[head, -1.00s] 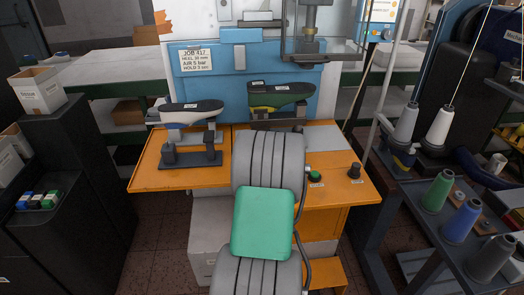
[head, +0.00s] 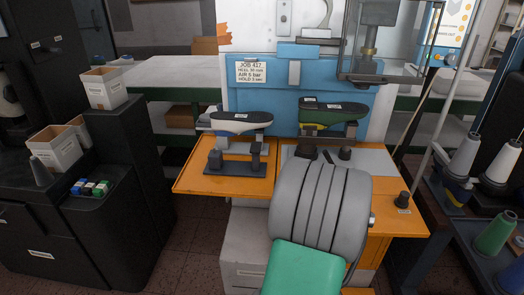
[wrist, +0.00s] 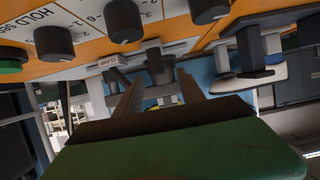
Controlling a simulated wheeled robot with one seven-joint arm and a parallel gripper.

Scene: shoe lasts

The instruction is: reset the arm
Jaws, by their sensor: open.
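My gripper (wrist: 160,98) shows in the wrist view with two brown fingers apart and nothing between them. The wrist view is upside down, with the orange machine panel along its top. In the head view, my grey and green arm stands in front of the machine and hides my gripper, or most of it. A white last with a dark top (head: 240,121) sits on the left stand (head: 236,164). A green last with a dark top (head: 330,115) sits at the machine's middle.
The orange machine table (head: 200,182) spreads on both sides of my arm. A black knob (head: 403,200) stands at its right. Thread cones, including a green one (head: 494,234), stand at the right. A black cabinet with white boxes (head: 103,88) stands at the left.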

